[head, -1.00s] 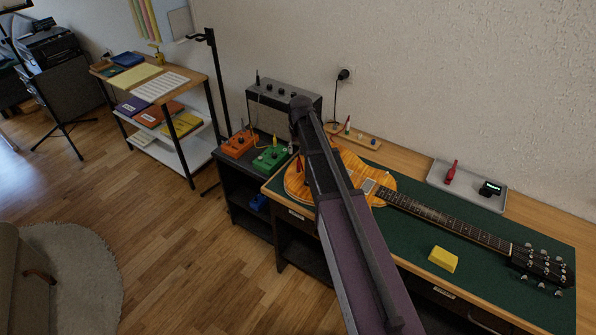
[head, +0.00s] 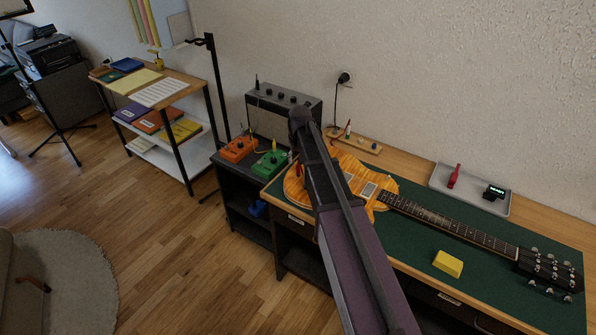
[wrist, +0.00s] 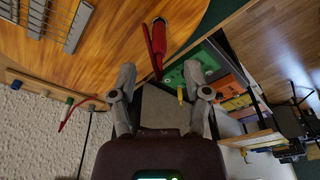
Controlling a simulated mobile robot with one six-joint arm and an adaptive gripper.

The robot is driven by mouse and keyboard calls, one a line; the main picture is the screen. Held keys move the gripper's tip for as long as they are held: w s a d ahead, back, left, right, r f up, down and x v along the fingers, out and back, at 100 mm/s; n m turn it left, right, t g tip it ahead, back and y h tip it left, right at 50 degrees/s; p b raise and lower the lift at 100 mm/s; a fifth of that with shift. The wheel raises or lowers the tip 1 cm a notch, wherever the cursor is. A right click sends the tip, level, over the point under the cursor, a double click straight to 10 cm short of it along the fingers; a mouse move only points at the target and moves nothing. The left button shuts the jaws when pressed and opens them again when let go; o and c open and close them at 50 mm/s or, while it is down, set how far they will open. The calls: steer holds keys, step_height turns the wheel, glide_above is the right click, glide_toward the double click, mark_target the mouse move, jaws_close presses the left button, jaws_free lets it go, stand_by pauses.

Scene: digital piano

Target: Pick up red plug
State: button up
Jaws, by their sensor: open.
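The red plug (wrist: 156,46) shows in the wrist view, slim and red with a metal tip over the guitar's wooden body (wrist: 110,35). In the head view a small red piece (head: 298,170) shows at the guitar's left edge, partly beside my arm. My gripper (wrist: 160,74) is open in the wrist view, its two fingers spread apart. The plug's lower end lies in line with the gap between the fingertips, and I see no finger touching it. In the head view my own arm hides the gripper.
An orange pedal (head: 238,149) and a green pedal (head: 271,164) stand left of the guitar, before a grey amplifier (head: 284,111). A small wooden rack (head: 362,143) lies behind it. A grey tray (head: 435,182) holds a red item. A yellow block (head: 448,263) is on the green mat.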

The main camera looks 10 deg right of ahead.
mark_target(298, 165)
steer(key=shift+f+b, duration=1.45)
steer(key=shift+f, duration=0.05)
steer(key=shift+w+f+b, duration=0.15)
steer(key=shift+f+b, duration=0.9)
jaws_close()
